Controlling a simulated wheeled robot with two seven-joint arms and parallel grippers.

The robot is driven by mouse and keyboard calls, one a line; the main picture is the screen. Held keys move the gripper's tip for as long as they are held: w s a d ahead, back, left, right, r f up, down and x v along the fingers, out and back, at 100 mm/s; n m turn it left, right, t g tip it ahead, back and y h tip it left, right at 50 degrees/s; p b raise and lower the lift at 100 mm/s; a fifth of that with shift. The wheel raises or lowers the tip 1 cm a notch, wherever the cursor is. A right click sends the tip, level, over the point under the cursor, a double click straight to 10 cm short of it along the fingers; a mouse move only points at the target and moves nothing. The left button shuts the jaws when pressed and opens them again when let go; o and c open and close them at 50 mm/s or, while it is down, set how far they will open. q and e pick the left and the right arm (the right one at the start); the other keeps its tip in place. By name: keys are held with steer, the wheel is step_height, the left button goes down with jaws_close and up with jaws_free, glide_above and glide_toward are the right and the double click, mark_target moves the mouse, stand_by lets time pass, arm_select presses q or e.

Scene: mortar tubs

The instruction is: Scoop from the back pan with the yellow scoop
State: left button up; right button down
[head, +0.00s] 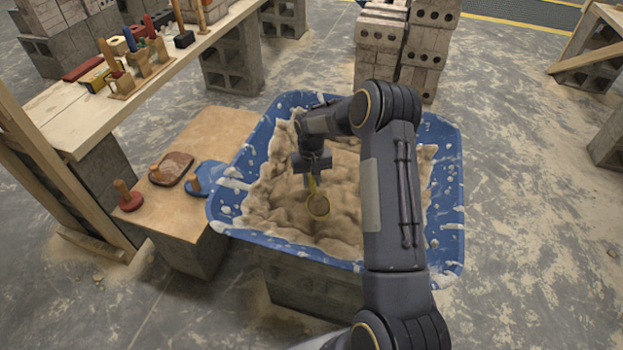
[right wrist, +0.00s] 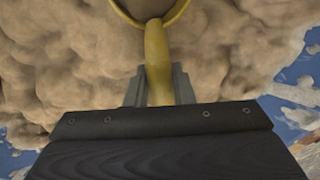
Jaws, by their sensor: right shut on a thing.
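The yellow scoop (head: 318,205) is in my right gripper (head: 312,178), over the mortar in the blue tub. In the right wrist view the scoop's yellow handle (right wrist: 158,62) runs between the fingers of my right gripper (right wrist: 158,88), which is shut on it. The scoop's round bowl is partly cut off at the top of that view. The blue tub (head: 453,190) holds sandy, lumpy mortar (head: 275,195) and stands on blocks. My right arm hides part of the tub's right side. I cannot tell whether the scoop touches the mortar. My left gripper is not in view.
A low board (head: 225,130) left of the tub holds a red float (head: 128,199), a brown float (head: 175,170) and a blue float (head: 208,178). A wooden bench (head: 65,118) with tools stands at upper left. Stacked blocks (head: 380,40) stand behind the tub.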

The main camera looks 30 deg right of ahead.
steer(key=shift+g, duration=0.3)
steer(key=shift+w+d+r+p, duration=0.1)
steer(key=shift+w+r+p, duration=0.05)
steer(key=shift+r+p, duration=0.9)
steer(key=shift+w+r+p, duration=0.15)
steer(key=shift+r+p, duration=0.45)
steer(key=shift+r, duration=0.8)
steer(key=shift+w+d+r+p, duration=0.1)
steer(key=shift+w+r+p, duration=0.05)
steer(key=shift+r+p, duration=0.9)
steer(key=shift+r, duration=0.15)
